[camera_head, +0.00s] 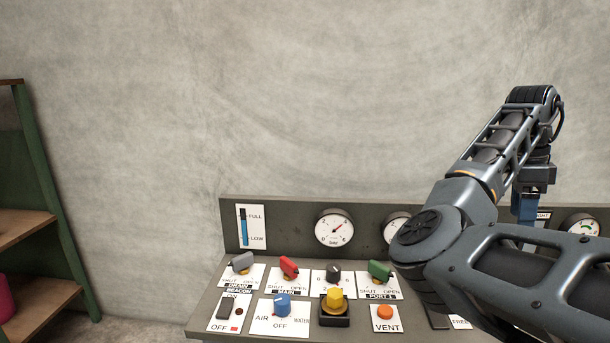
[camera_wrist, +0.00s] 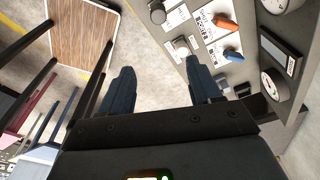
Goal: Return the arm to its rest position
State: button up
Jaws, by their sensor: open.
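My arm reaches up and over the right side of the control panel (camera_head: 480,225) in the head view. It bends down at the top, and my gripper (camera_head: 525,207) hangs in front of the panel's right part, with blue fingers partly hidden by my arm. In the wrist view my gripper (camera_wrist: 161,72) has its two fingers spread wide apart. Only bare floor shows between them, so it holds nothing. The panel appears in the wrist view on the right, apart from the fingers as far as I can tell.
A green-framed shelf (camera_head: 40,190) stands left. A wood-topped surface (camera_wrist: 82,32) shows in the wrist view.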

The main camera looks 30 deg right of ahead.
jog(key=s+d+f+n+h, duration=0.2)
jog(key=f+n+h, duration=0.2)
jog(key=f, duration=0.2)
jog(key=s+d+f+n+h, duration=0.2)
jog(key=s+f+n+h, duration=0.1)
jog(key=f+h, duration=0.25)
jog(key=a+f+n+t+h, duration=0.2)
jog(key=a+f+n+t, duration=0.5)
jog(key=n, duration=0.3)
jog(key=s+a+f+n+t+y, duration=0.2)
jog(key=s+a+n, duration=0.1)
jog(key=a, duration=0.5)
jog(key=s+a+f+n+t+y, duration=0.1)
jog(key=s+a+n+t+y, duration=0.25)
jog(key=a, duration=0.45)
jog(key=s+a+f+n+t+y, duration=0.1)
jog(key=s+a+f+n+y, duration=0.2)
jog(key=a, duration=0.5)
jog(key=s+a+r+n+t+y, duration=0.1)
jog(key=s+a+r+y, duration=0.1)
jog(key=s+a+r, duration=0.45)
jog(key=s+a+r+n+t+y, duration=0.15)
jog(key=s+a+r, duration=0.25)
jog(key=s+a, duration=0.45)
notch_tip(320, 180, down, 10)
jog(key=b, duration=1)
jog(key=shift+w+a+r, duration=0.15)
jog(key=shift+w, duration=0.05)
